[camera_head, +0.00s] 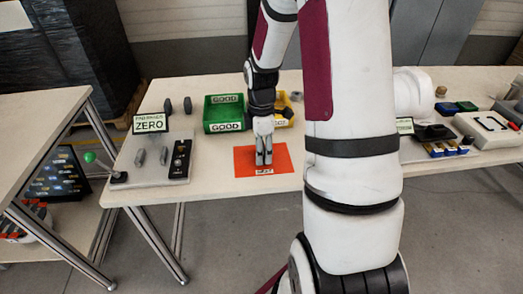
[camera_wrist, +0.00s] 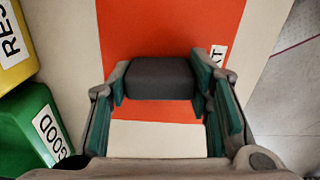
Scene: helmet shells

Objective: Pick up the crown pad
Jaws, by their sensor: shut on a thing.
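The crown pad (camera_wrist: 160,78) is a dark grey, rounded block in the wrist view. It sits between the two teal-lined fingers of my gripper (camera_wrist: 162,88), which are shut on it from both sides. In the head view my gripper (camera_head: 264,158) points down over the orange mat (camera_head: 243,168) on the table. The pad cannot be made out there. The orange mat also fills the background behind the pad in the wrist view (camera_wrist: 160,25). I cannot tell whether the pad touches the mat.
A green GOOD bin (camera_head: 222,127) stands behind and left of the mat, with a yellow bin (camera_head: 285,110) beside it, partly hidden by my arm. A grey fixture with a ZERO sign (camera_head: 150,124) stands at the left. Other equipment (camera_head: 440,135) crowds the right.

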